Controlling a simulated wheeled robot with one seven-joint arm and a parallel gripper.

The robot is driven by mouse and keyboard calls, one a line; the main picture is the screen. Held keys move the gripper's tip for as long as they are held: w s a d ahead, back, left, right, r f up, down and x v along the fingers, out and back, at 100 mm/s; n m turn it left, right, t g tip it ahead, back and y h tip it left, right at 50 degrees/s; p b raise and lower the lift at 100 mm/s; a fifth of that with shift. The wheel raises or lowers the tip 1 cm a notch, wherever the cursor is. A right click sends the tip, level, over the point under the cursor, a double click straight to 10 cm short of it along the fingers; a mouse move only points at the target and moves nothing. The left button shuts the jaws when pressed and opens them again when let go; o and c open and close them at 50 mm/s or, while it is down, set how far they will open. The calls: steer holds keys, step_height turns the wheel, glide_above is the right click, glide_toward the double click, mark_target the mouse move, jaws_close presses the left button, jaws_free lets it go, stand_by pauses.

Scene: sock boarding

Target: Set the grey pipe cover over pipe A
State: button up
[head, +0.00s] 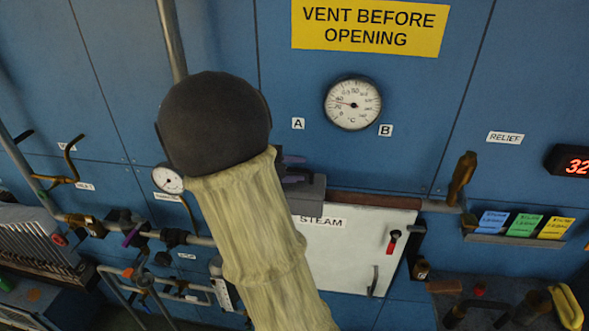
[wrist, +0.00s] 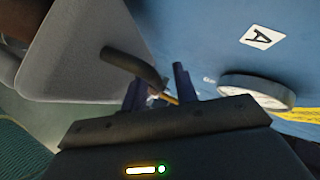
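The grey pipe cover (head: 306,196) is just right of my sleeved arm in the head view, below the label A and at the left end of a reddish-brown pipe (head: 375,201). My arm hides its left part. In the wrist view the cover (wrist: 75,50) is large at upper left, with a dark curved handle (wrist: 135,66). My gripper (wrist: 160,88) has its two fingers apart, with the handle's end between or just in front of them. A gap shows beside the handle. In the head view the fingertips (head: 291,168) are just above the cover. Whether the cover is fully seated is hidden.
Labels A (head: 298,124) and B (head: 385,130) flank a round gauge (head: 353,103) on the blue panel. A white STEAM door (head: 350,250) is below the pipe. A brass lever (head: 462,180) stands to the right. Valves and pipes (head: 150,235) crowd the lower left.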

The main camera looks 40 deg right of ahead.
steer(key=shift+a+f, duration=0.1)
steer(key=shift+a, duration=0.4)
steer(key=b+v, duration=0.4)
steer(key=v, duration=1.2)
steer(key=shift+a+r, duration=0.15)
steer(key=shift+r, duration=0.2)
steer(key=shift+w, duration=0.1)
